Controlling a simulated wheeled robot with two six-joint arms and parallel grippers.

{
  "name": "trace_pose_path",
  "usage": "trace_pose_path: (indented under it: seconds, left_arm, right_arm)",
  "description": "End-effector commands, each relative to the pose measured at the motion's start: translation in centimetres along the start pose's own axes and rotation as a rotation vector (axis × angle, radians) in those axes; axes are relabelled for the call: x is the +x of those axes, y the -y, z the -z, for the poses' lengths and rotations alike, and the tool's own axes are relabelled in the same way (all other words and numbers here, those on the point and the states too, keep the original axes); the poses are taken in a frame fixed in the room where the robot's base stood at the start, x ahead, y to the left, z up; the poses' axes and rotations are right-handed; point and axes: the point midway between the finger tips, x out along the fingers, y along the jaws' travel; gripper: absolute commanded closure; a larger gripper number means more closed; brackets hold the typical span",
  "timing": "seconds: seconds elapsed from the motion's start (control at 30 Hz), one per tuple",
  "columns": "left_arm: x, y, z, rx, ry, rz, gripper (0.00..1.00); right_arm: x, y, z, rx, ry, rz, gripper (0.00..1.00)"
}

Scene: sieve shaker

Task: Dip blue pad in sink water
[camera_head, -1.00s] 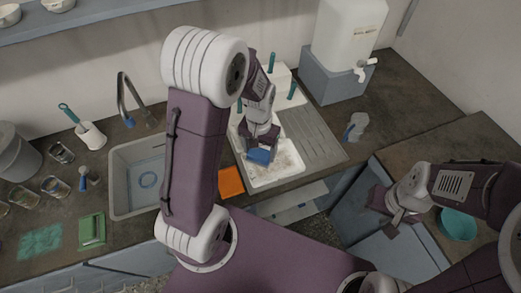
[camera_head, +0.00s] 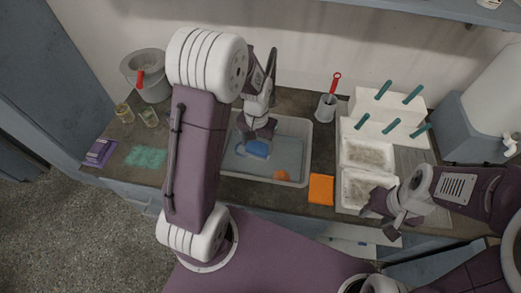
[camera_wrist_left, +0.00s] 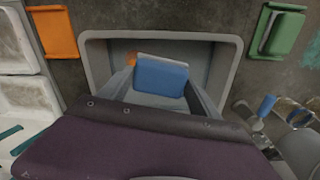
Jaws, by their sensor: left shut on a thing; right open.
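My left gripper (camera_head: 258,136) is shut on a blue pad (camera_head: 256,149) and holds it inside the sink (camera_head: 308,150). The sink holds greyish water (camera_head: 289,148). The blue pad (camera_wrist_left: 161,76) also shows in the left wrist view, between the fingers and within the sink's outline. Whether the pad touches the water is unclear. My right gripper (camera_head: 383,217) is open and empty, near the front tray at the right.
A small orange round thing (camera_head: 281,175) lies in the sink. An orange pad (camera_head: 321,189) lies right of it. White trays (camera_head: 368,154), a red-handled brush in a holder (camera_head: 327,106) and a bucket (camera_head: 148,75) stand around. A purple pad (camera_head: 101,152) lies at left.

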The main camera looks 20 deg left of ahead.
Motion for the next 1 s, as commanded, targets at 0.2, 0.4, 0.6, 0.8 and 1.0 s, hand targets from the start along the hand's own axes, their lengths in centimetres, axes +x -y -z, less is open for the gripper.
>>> trace_pose_path:
  seconds: [0.2, 0.4, 0.6, 0.8, 1.0]
  left_arm:
    - [2.7, 4.3, 1.6, -0.095, 0.006, 0.001, 0.60]
    - [3.6, 6.2, 1.6, -0.143, 0.013, 0.001, 0.60]
    - [4.5, 6.2, 1.6, -0.143, 0.013, 0.001, 0.60]
    - [7.6, 6.2, 1.5, -0.143, 0.014, 0.001, 0.60]
    - [10.6, 6.2, 1.5, -0.143, 0.014, 0.001, 0.60]
  right_arm:
    - [1.4, 0.0, -0.2, 0.000, 0.000, 0.000, 0.55]
    - [1.7, 0.0, -0.2, 0.000, 0.000, 0.000, 0.55]
    - [2.5, -0.1, -0.3, 0.000, 0.000, 0.000, 0.55]
    - [5.4, -0.1, -0.6, 0.000, 0.000, 0.000, 0.55]
    - [8.2, -0.2, -0.9, 0.000, 0.000, 0.000, 0.55]
